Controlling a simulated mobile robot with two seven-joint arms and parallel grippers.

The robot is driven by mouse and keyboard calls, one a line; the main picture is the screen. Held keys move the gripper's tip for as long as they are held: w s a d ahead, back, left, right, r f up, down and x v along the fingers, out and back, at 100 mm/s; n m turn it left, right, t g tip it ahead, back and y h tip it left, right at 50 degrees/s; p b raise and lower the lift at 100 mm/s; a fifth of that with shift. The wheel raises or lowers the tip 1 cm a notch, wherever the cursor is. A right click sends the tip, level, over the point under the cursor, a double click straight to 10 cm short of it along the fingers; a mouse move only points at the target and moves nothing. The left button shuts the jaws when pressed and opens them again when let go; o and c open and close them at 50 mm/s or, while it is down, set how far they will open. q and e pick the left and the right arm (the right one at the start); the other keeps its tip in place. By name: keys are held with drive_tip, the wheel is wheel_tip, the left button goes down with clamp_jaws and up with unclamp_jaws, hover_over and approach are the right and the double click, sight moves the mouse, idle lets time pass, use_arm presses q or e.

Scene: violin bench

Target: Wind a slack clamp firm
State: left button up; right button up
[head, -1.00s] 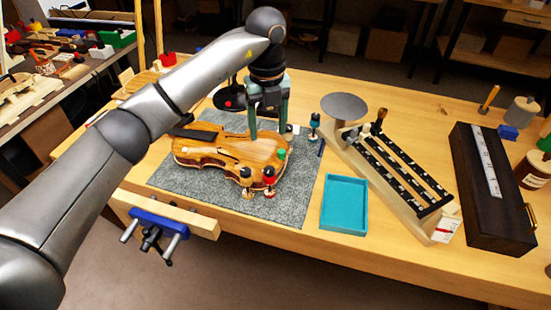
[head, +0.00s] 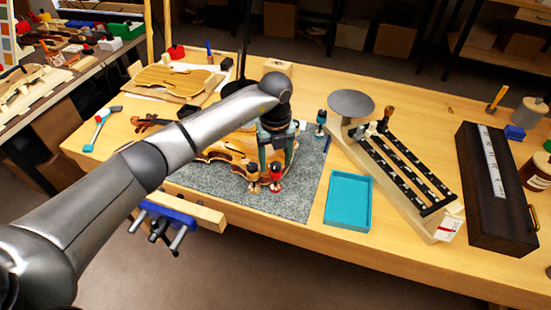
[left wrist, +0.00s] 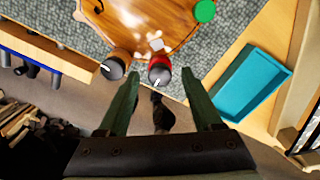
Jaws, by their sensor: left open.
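The violin body (head: 228,147) lies on a grey mat (head: 296,203), partly hidden by my left arm. Two spool clamps stand at its near edge: a red one (head: 276,176) and a black-topped one (head: 253,178). In the left wrist view the red clamp (left wrist: 160,72) is between and beyond my fingertips, and the black-topped clamp (left wrist: 114,66) is just left of them. A green clamp top (left wrist: 204,11) shows farther along the violin edge. My left gripper (head: 277,167) is open above the red clamp; I cannot tell whether it touches. My right gripper is not in view.
A teal clamp (head: 321,121) stands at the mat's far right corner. A blue vise (head: 169,213) is at the bench's front edge. A violin plate (head: 172,79) lies behind.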

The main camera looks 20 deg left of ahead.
use_arm(q)
drive_tip(key=shift+c, duration=0.3)
clamp_jaws()
drive_tip(key=shift+m, duration=0.3)
drive_tip(key=m+b, duration=0.1)
drive_tip(key=m, duration=0.1)
drive_tip(key=shift+f+m+b, duration=0.1)
drive_tip(key=shift+m+b, duration=0.2)
drive_tip(key=shift+b, duration=0.05)
drive_tip(key=m+b, duration=0.1)
drive_tip(key=m, duration=0.2)
drive_tip(key=shift+m+b, duration=0.3)
drive_tip(key=shift+b, duration=0.1)
drive_tip(key=m+b, duration=0.1)
drive_tip(key=m, duration=0.2)
drive_tip(key=shift+m+b, duration=0.8)
drive_tip(key=shift+m, duration=0.8)
